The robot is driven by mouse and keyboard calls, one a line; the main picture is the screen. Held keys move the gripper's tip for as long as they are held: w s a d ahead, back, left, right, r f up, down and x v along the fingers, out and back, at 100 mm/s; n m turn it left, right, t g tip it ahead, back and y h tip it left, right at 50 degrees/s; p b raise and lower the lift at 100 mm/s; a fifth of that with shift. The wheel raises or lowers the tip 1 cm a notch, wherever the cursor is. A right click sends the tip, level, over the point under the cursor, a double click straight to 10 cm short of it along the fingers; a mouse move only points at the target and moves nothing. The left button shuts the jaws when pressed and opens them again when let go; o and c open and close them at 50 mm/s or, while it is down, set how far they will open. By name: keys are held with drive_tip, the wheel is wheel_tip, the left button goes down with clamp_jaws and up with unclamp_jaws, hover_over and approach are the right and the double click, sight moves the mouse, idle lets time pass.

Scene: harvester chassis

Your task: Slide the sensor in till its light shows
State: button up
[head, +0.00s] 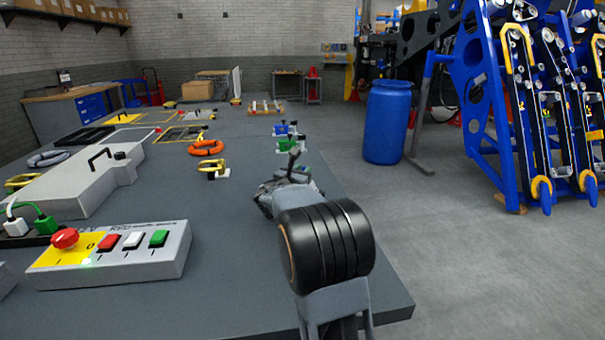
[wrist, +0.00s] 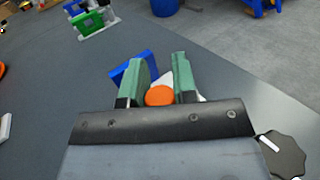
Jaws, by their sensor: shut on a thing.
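My gripper (wrist: 161,75) has its two green fingers around an orange round-ended part (wrist: 160,95), which looks like the sensor. A white piece (wrist: 161,66) shows just beyond it, and a blue block (wrist: 119,72) lies against the outside of the left finger. In the head view my gripper (head: 300,170) is low over the right side of the table, and my wrist hides most of the held part. Green and blue fixtures on white bases stand further on, a green one (head: 285,146) and a blue one (head: 281,129). I see no lit light on the held part.
The grey table (head: 230,255) is clear around my arm; its right edge is close. At left are a control box (head: 150,262) with a red knob and a white case (head: 85,180). Orange (head: 205,147) and yellow (head: 211,166) parts lie left. A blue barrel (head: 388,122) stands on the floor.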

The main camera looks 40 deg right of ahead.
clamp_jaws()
drive_tip(key=shift+w, duration=0.1)
drive_tip(key=shift+d, duration=0.1)
drive_tip(key=o, duration=0.7)
unclamp_jaws()
drive_tip(key=shift+o, duration=0.2)
drive_tip(key=v, duration=1.3)
drive_tip(key=shift+a+p, duration=0.35)
drive_tip(key=shift+p, duration=0.05)
